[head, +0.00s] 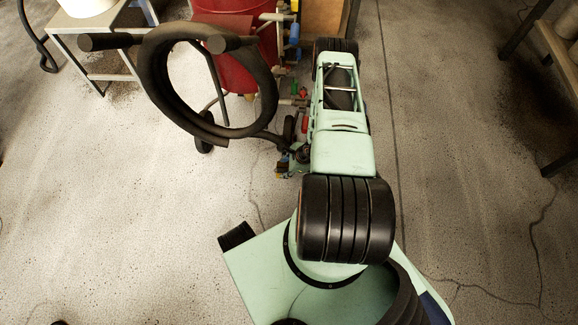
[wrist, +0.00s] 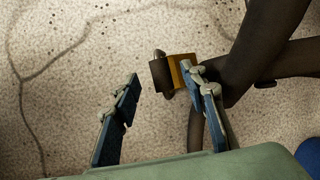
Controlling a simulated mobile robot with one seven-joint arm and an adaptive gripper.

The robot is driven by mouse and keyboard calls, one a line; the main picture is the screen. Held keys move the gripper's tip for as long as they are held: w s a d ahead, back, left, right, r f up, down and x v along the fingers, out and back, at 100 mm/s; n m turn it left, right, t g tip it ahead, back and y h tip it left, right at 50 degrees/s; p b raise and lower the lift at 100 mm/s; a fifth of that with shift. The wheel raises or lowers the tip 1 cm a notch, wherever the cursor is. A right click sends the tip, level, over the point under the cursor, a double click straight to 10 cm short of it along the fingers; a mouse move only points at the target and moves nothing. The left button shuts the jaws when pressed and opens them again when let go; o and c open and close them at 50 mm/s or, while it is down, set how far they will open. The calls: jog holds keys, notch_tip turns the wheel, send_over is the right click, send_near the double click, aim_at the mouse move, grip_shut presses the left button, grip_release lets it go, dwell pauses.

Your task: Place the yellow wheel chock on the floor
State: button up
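My gripper (wrist: 159,76) is open in the wrist view, its two blue-and-grey fingers well apart. A small yellow-orange block, apparently the yellow wheel chock (wrist: 181,73), shows beyond the right fingertip, which covers part of it. A dark brown piece adjoins its left side; I cannot tell whether it is part of the chock. I cannot tell whether the finger touches the block or whether the block rests on the floor (wrist: 75,95). In the head view, small blue and yellow parts lie left of my arm, too small to tell apart.
A thick black hose (wrist: 260,50) crosses close to the right finger; its coil (head: 160,95) hangs left in the head view. The red blast pot (head: 238,55) with valves stands behind. A small table (head: 95,45) is at upper left.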

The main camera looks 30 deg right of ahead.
aim_at(282, 169)
jog(key=b+x, duration=0.2)
jog(key=x, duration=0.3)
jog(key=shift+c, duration=0.4)
grip_shut()
jog(key=shift+o, duration=0.2)
grip_release()
jog(key=v, duration=1.2)
